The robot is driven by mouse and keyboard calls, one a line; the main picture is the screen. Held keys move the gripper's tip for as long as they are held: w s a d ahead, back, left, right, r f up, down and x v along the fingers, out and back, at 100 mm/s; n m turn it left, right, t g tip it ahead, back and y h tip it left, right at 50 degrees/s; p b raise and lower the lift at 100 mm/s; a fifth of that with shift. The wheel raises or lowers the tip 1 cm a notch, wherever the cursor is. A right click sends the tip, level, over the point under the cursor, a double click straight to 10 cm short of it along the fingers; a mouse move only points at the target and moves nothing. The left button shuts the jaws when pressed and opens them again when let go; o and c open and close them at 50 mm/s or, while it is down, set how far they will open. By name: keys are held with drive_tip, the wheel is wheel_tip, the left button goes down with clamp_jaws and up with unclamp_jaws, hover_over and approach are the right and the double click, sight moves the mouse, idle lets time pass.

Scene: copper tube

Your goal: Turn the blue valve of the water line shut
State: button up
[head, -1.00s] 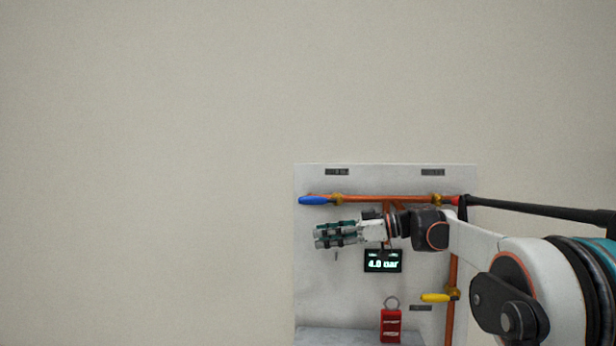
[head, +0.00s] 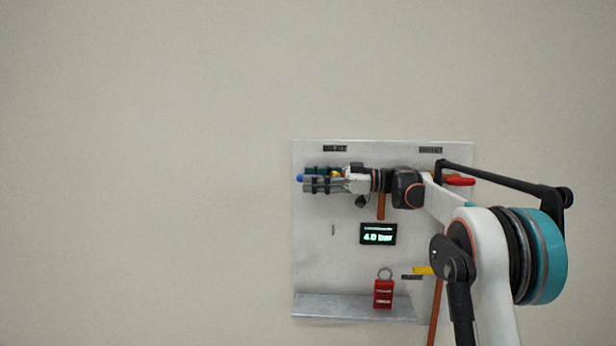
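The blue valve handle (head: 300,177) is at the upper left of the panel and lies roughly level, pointing left. My gripper (head: 310,178) is at the handle, with one finger above it and one below. A gap shows between the fingers with some blue in it, so the gripper looks open around the handle. I cannot tell whether either finger touches it. The valve body and most of the upper copper pipe are hidden behind my gripper and arm.
The pale panel (head: 310,240) carries a display (head: 378,234) reading 4.0 bar, a red handle (head: 459,181) at right and a yellow handle (head: 423,270) lower right. The wall left is bare.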

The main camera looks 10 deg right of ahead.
drive_tip(key=shift+x, duration=0.85)
drive_tip(key=shift+c, duration=0.3)
clamp_jaws()
